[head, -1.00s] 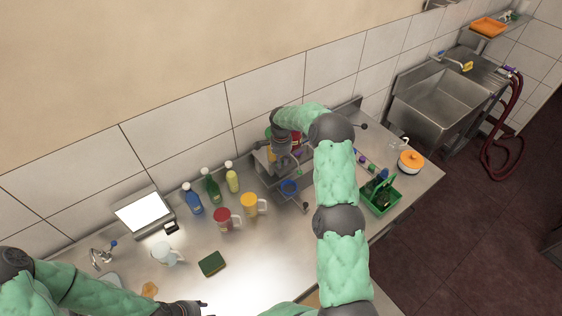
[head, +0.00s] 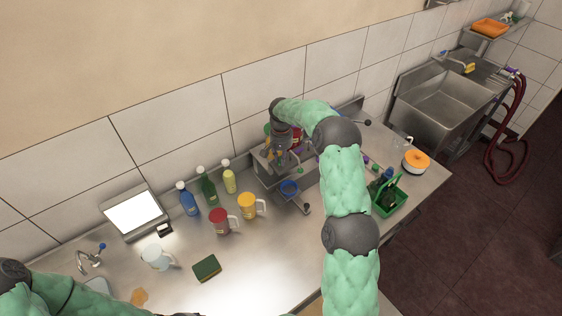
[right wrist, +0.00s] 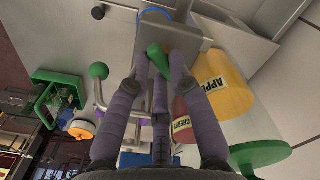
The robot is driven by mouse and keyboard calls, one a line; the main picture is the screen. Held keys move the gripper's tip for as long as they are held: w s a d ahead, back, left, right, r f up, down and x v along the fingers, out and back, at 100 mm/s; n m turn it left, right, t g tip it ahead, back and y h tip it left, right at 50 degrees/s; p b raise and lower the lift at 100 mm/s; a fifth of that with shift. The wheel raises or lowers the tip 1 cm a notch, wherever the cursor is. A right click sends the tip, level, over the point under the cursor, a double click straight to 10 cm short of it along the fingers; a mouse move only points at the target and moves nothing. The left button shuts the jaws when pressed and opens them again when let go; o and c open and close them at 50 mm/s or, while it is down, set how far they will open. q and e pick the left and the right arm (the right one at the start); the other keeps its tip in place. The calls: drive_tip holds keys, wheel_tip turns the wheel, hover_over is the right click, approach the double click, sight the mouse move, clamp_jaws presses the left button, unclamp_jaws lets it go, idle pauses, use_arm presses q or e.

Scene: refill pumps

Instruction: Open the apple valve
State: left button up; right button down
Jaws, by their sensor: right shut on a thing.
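My right gripper (head: 284,158) reaches down over the metal dispenser (head: 262,182) by the wall. In the right wrist view its purple-grey fingers (right wrist: 160,62) are closed around a green valve handle (right wrist: 157,58), partly hidden between them. Beside the fingers is a yellow container (right wrist: 222,84) labelled APPLE, and a red container (right wrist: 181,120) labelled CHERRY is partly hidden behind a finger. I cannot tell the handle's exact angle. My left arm enters at the lower left of the head view; its gripper is out of view.
A blue ring-shaped item (head: 289,187) is at the dispenser's front. A yellow mug (head: 247,205), a red mug (head: 219,220) and several bottles stand to its left. A green basket (head: 388,200) and an orange-lidded pot (head: 415,161) are on the right. The front counter is largely clear.

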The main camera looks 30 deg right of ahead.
use_arm(q)
drive_tip(key=shift+f+b, duration=0.7)
drive_tip(key=shift+f, duration=0.15)
use_arm(e)
drive_tip(key=n, duration=0.4)
drive_tip(key=shift+w+n, duration=0.15)
drive_tip(key=shift+n, duration=0.15)
use_arm(q)
drive_tip(key=shift+f+b, duration=0.3)
use_arm(e)
drive_tip(key=shift+n, duration=1.9)
drive_tip(key=shift+w, duration=0.1)
drive_tip(key=c, duration=1.1)
unclamp_jaws()
wheel_tip(320, 180, up, 12)
drive_tip(key=shift+r, duration=0.1)
